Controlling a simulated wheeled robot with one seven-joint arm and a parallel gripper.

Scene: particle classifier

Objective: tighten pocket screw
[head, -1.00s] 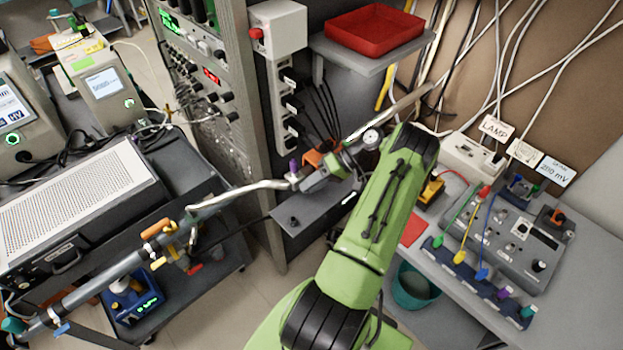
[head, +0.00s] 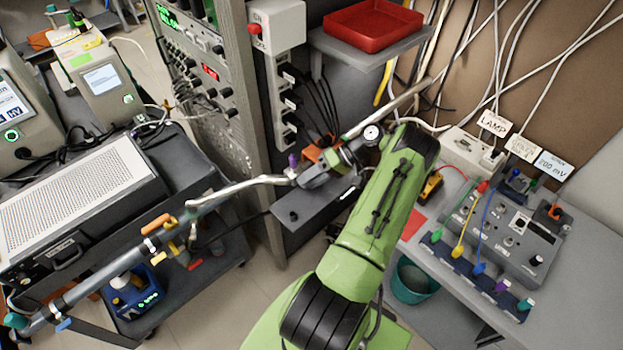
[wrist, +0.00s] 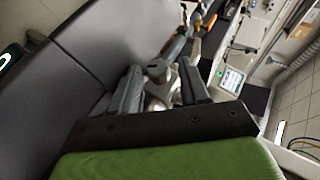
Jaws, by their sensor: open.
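My green arm rises through the middle of the head view, and its end hides my gripper there. In the wrist view my gripper (wrist: 162,82) is open, with one dark finger on each side. A grey metal fitting (wrist: 159,72) shows between or just beyond the fingers; contact cannot be told. In the head view a metal pipe (head: 235,186) runs from lower left to upper right, with a round gauge (head: 371,132) and a purple-topped fitting (head: 292,161) on it. I cannot make out for certain which part is the pocket screw.
A dark plate (head: 315,207) with a black knob lies below the pipe. A rack (head: 225,60) stands behind it, and a red tray (head: 372,26) sits on a shelf. A bench with a control box (head: 508,235) is at right, with a teal bin (head: 414,280) below.

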